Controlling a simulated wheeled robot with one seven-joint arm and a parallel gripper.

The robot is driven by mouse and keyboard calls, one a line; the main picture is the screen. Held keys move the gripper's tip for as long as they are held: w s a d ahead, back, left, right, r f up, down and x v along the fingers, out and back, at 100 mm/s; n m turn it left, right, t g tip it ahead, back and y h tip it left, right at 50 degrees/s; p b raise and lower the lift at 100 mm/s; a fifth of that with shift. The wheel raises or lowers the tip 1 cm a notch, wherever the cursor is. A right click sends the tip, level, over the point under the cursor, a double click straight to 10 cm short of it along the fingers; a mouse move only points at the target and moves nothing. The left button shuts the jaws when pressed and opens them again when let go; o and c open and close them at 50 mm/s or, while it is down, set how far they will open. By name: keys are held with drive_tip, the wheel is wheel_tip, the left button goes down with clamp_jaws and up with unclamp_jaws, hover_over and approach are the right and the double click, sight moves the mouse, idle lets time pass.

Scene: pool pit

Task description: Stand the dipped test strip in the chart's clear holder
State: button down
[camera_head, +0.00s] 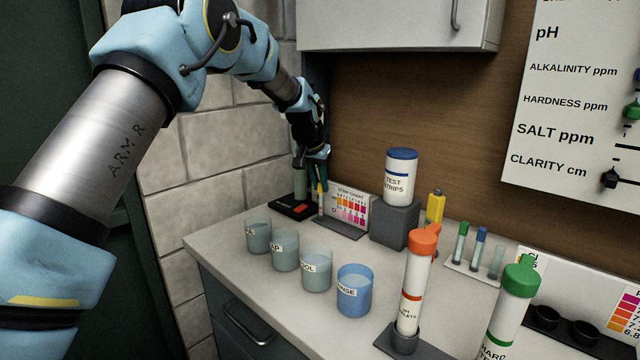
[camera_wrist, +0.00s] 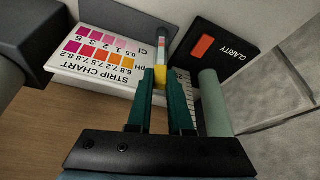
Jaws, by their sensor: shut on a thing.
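My gripper (camera_head: 319,168) is at the back of the counter, pointing down beside the strip chart (camera_head: 349,203). In the wrist view its green fingers (camera_wrist: 160,80) are shut on the yellow end of the test strip (camera_wrist: 161,52). The strip is upright and pale, with coloured pads toward its far end; it also shows in the head view (camera_head: 320,204) just left of the chart's face. Its lower end is over or near the chart's grey base (camera_head: 338,229). I cannot make out the clear holder or tell whether the strip is in it.
A black clarity block (camera_head: 294,208) and a grey-green cylinder (camera_wrist: 214,103) are close beside my gripper. A grey block (camera_head: 396,224) bearing the test strips bottle (camera_head: 399,177) stands right of the chart. Several cups, including the blue rinse cup (camera_head: 354,290), line the counter's front.

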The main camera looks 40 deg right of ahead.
drive_tip(key=shift+f, duration=0.5)
drive_tip(key=c, duration=0.8)
unclamp_jaws()
drive_tip(key=shift+o, duration=0.2)
drive_tip(key=shift+r, duration=0.1)
drive_tip(key=shift+r+p, duration=2.25)
drive_tip(key=shift+r, duration=1.2)
